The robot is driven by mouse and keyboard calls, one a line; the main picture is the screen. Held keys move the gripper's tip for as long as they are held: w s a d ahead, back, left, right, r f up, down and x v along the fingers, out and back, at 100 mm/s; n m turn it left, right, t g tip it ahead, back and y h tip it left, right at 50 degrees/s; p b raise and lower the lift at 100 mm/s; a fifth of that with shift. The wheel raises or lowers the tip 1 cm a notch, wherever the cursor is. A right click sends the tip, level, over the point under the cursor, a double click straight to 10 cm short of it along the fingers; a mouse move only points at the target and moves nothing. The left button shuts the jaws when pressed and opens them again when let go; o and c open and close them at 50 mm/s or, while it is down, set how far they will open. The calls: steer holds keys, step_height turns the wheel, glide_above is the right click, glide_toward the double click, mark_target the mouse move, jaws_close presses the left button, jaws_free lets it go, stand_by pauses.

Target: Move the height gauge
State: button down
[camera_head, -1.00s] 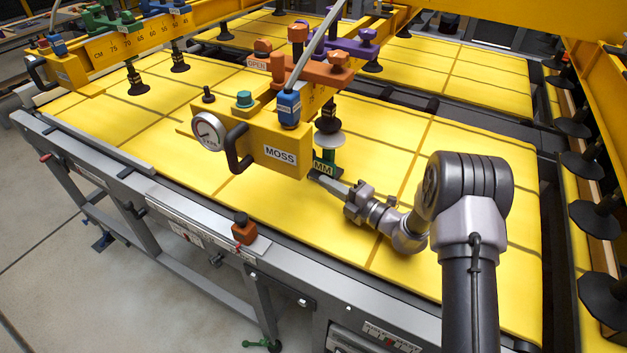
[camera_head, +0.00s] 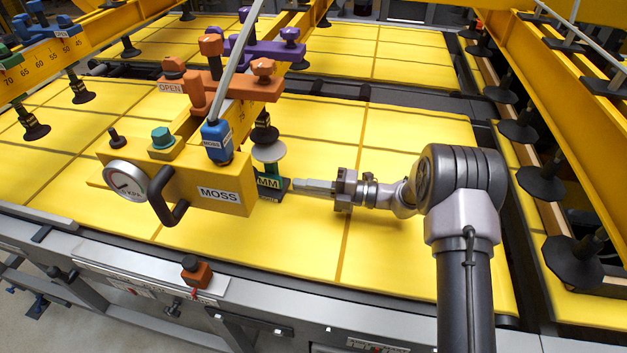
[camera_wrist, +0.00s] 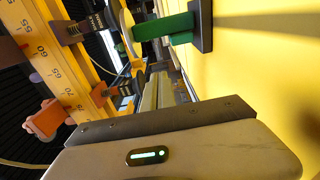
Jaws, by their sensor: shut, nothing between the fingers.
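The height gauge (camera_head: 270,184) is a small green post on a dark base, with a yellow MM label. It stands on the yellow panel surface to the right of the MOSS control box, under a suction cup (camera_head: 268,151). In the wrist view the green post and dark base (camera_wrist: 202,25) lie on their side at top centre. My gripper (camera_head: 297,186) is shut and empty. Its tips are low over the panel, just right of the gauge's base. I cannot tell whether they touch it.
The yellow MOSS control box (camera_head: 215,185) with a black handle (camera_head: 163,198) hangs to the left. Yellow lifter beams with orange and purple clamps cross above. A rail with several black suction cups stands at right. Yellow panel (camera_head: 400,260) is clear in front of my arm.

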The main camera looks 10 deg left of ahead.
mark_target(280, 179)
steer(key=a+b, duration=0.1)
steer(key=a, duration=0.5)
steer(key=shift+w+f, duration=0.1)
steer(key=shift+f, duration=0.05)
steer(key=w, duration=0.1)
steer(key=w+a+b, duration=0.1)
steer(key=w, duration=0.1)
steer(key=shift+w, duration=0.2)
steer(key=shift+w+a, duration=0.1)
steer(key=shift+w, duration=0.2)
steer(key=shift+r, duration=0.2)
